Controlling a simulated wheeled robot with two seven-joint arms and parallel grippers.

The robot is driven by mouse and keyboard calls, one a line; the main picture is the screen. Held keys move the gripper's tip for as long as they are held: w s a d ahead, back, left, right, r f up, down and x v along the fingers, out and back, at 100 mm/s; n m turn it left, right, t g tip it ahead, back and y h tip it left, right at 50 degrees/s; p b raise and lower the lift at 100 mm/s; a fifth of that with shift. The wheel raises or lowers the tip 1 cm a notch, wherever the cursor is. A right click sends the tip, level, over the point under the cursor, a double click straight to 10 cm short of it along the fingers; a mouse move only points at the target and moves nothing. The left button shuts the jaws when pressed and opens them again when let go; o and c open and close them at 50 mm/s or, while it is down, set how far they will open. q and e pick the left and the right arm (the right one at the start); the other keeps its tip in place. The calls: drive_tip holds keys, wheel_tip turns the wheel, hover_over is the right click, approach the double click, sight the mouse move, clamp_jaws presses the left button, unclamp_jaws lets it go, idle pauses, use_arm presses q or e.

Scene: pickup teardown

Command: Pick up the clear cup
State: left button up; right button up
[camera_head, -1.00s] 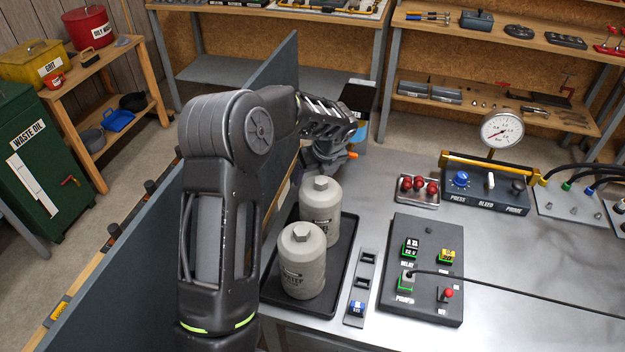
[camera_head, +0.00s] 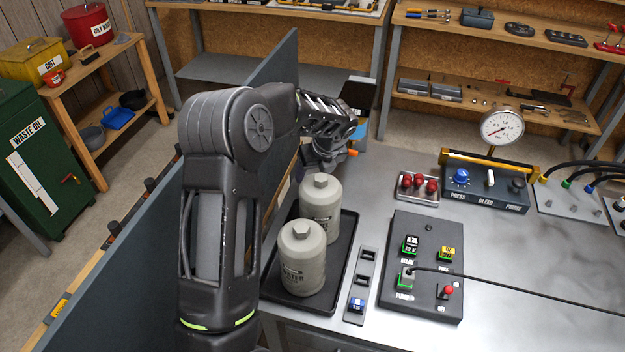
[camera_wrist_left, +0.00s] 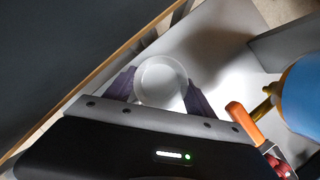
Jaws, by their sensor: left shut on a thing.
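The clear cup (camera_wrist_left: 161,80) shows in the left wrist view as a round, pale, see-through rim. It sits between the two fingers of my left gripper (camera_wrist_left: 160,88), which is shut on it. How far the cup is above the bench cannot be told. In the head view my left gripper (camera_head: 325,155) is at the back left of the bench, behind the two filters, and the cup is hidden there by my own arm and gripper. My right gripper is not in view.
Two grey filters (camera_head: 303,262) stand in a black tray (camera_head: 345,250) close to my left arm. A dark upright panel (camera_head: 275,85) runs along the left. A blue container (camera_wrist_left: 303,95) and an orange handle (camera_wrist_left: 243,122) are right of the gripper.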

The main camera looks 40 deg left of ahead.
use_arm(q)
drive_tip(key=c, duration=0.3)
drive_tip(key=shift+r, duration=0.15)
drive_tip(key=shift+c, duration=0.2)
drive_tip(key=shift+r, duration=0.55)
wheel_tip(320, 180, up, 22)
drive_tip(key=shift+f+b, duration=0.15)
drive_tip(key=shift+b, duration=0.65)
drive_tip(key=shift+r+p, duration=2.1)
drive_tip(key=shift+r, duration=0.35)
